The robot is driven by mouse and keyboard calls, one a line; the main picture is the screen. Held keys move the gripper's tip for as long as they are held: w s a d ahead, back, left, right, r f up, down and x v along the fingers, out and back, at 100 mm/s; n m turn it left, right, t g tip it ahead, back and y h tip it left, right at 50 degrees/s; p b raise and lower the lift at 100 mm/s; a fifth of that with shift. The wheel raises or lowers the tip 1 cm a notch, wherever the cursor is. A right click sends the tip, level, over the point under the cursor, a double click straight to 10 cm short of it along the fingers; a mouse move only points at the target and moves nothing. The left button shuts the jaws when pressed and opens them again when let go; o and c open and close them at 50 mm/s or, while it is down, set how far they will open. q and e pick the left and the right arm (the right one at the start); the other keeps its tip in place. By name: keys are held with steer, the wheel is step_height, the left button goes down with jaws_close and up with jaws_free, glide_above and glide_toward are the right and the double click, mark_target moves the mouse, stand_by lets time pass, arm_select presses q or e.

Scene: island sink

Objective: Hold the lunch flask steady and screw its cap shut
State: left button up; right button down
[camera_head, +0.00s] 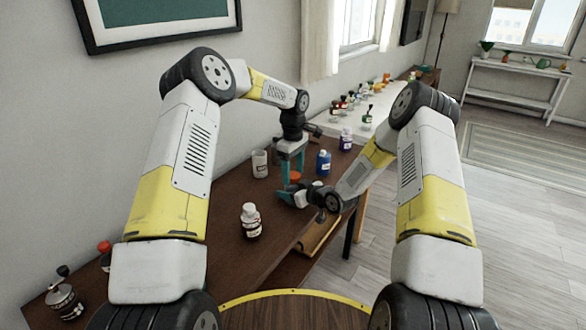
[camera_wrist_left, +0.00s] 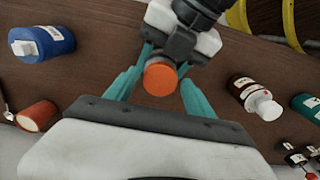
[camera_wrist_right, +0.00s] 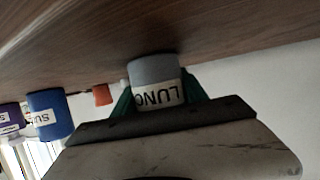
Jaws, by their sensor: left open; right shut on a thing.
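The lunch flask (camera_wrist_right: 155,72) is a grey cylinder with a white label reading "LUNC". It stands on the wooden table, upside down in the tilted right wrist view. My right gripper (camera_wrist_right: 157,92) is shut on its side. The orange cap (camera_wrist_left: 160,78) shows from above in the left wrist view, and also in the head view (camera_head: 295,176). My left gripper (camera_wrist_left: 163,66) is open, pointing down, with its teal fingers on either side of the cap. I cannot tell whether the cap is seated on the flask. My right gripper (camera_head: 287,192) hides most of the flask in the head view.
A white-capped bottle (camera_head: 250,222) stands nearer. A purple bottle (camera_head: 345,140) and several small bottles stand farther back. The table between the mug and the white-capped bottle is clear.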

arm_select(q)
jaws_close()
steer(key=m, duration=0.6)
steer(key=shift+m, duration=0.4)
steer(key=m, duration=0.6)
steer(key=shift+o, duration=0.4)
jaws_free()
steer(key=shift+r, duration=2.25)
steer(key=shift+c, duration=0.4)
